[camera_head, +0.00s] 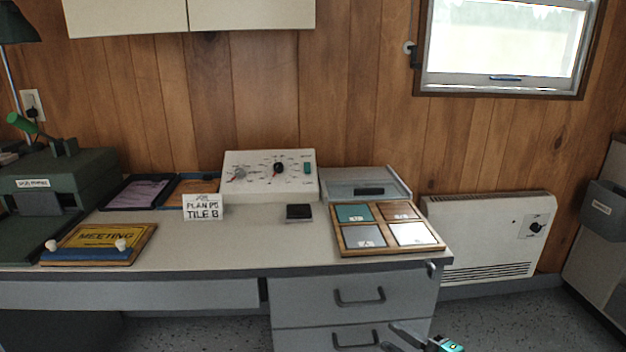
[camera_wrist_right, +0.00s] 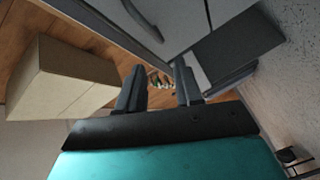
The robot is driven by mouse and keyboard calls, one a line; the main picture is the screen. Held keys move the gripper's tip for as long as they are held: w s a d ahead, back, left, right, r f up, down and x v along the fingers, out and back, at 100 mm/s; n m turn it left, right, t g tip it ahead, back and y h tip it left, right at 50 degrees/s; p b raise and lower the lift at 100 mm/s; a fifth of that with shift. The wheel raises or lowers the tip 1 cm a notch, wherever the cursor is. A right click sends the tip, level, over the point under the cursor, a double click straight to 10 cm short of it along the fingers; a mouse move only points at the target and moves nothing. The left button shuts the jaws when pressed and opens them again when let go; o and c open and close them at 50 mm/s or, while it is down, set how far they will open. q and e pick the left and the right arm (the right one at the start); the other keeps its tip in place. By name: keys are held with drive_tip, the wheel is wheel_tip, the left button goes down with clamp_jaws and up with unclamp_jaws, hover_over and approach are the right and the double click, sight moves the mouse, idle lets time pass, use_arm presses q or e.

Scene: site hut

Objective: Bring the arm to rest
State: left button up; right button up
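My right gripper (camera_head: 396,338) shows at the bottom edge of the head view, low in front of the desk's drawers, with its teal-marked wrist part beside it. In the right wrist view its two dark fingers (camera_wrist_right: 160,88) stand apart, with only distant background between them. It is open and holds nothing. It appears clear of the drawer fronts, though the exact gap is hard to judge. My left gripper is not in view.
The grey desk (camera_head: 265,235) bears a sample tray (camera_head: 340,246), a control box (camera_head: 270,170), a "TILE B" card (camera_head: 202,207), a small black block (camera_head: 299,212) and a yellow "MEETING" board (camera_head: 100,238). A wall heater (camera_head: 485,240) is at right. Open floor (camera_head: 490,315) lies right of the desk.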

drive_tip(key=s+a+f+m+g+h, duration=0.2)
drive_tip(key=s+f+m+h, duration=0.15)
drive_tip(key=s+m, duration=0.55)
drive_tip(key=s+a+f+m+g+h, duration=0.1)
drive_tip(key=s+f+m+h, duration=0.25)
drive_tip(key=s+m, duration=0.6)
use_arm(q)
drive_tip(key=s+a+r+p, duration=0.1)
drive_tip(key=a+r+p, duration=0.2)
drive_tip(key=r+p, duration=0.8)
drive_tip(key=p, duration=0.5)
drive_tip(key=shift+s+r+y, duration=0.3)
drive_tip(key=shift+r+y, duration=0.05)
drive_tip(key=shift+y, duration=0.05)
use_arm(e)
wheel_tip(320, 180, up, 12)
drive_tip(key=d+h, duration=0.1)
drive_tip(key=d, duration=0.1)
drive_tip(key=shift+s+d+r+n+h, duration=0.25)
drive_tip(key=shift+s+d+n+h, duration=0.1)
drive_tip(key=shift+s, duration=0.1)
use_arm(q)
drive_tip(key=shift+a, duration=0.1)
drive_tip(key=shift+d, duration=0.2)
